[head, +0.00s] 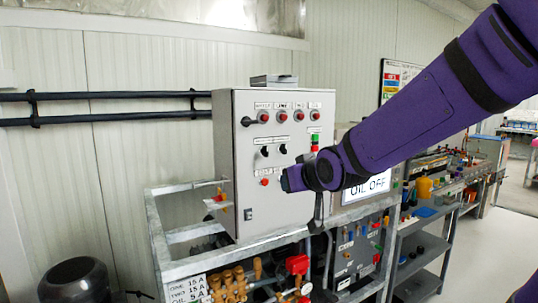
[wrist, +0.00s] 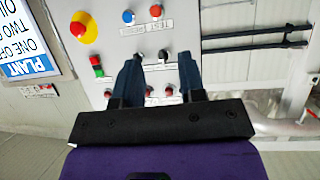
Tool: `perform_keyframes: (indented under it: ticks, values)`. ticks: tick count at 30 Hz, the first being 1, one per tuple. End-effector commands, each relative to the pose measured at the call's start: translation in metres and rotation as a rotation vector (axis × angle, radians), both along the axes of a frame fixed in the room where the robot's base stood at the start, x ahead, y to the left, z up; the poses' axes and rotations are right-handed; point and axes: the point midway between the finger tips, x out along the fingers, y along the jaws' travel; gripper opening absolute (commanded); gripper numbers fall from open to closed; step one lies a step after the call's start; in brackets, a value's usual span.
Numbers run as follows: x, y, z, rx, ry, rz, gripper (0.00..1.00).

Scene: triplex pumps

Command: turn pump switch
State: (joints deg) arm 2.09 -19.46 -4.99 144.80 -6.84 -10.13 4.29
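The grey control cabinet (head: 240,190) stands in the middle of the head view. Its front carries a row of red lamps or buttons (head: 283,116), with two black switches (head: 282,149) below. Which one is the pump switch cannot be read. My gripper (head: 289,180) is in front of the cabinet's lower right area; its fingers are hard to make out there. In the wrist view my gripper (wrist: 158,54) is open, its two dark blue fingers apart. A black knob (wrist: 163,55) on the panel shows between the fingertips; nothing is held.
In the wrist view a yellow and red emergency button (wrist: 83,27) and an upside-down display (wrist: 27,42) are at the left. The display (head: 367,187) is right of the cabinet. Metal frame rails (head: 190,237) surround the cabinet's base. Shelves (head: 420,243) stand at the right.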

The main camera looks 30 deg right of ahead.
Motion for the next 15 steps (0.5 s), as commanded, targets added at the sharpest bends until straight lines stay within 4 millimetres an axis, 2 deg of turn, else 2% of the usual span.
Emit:
perform_keyframes:
  ticks: [1, 6, 15]
  values:
    - [0.013, -0.004, -0.003, -0.004, -0.046, -0.001, 0.37]
    - [0.049, -0.016, -0.003, -0.016, -0.236, 0.007, 0.37]
    - [0.086, -0.030, -0.008, -0.026, -0.571, 0.051, 0.37]
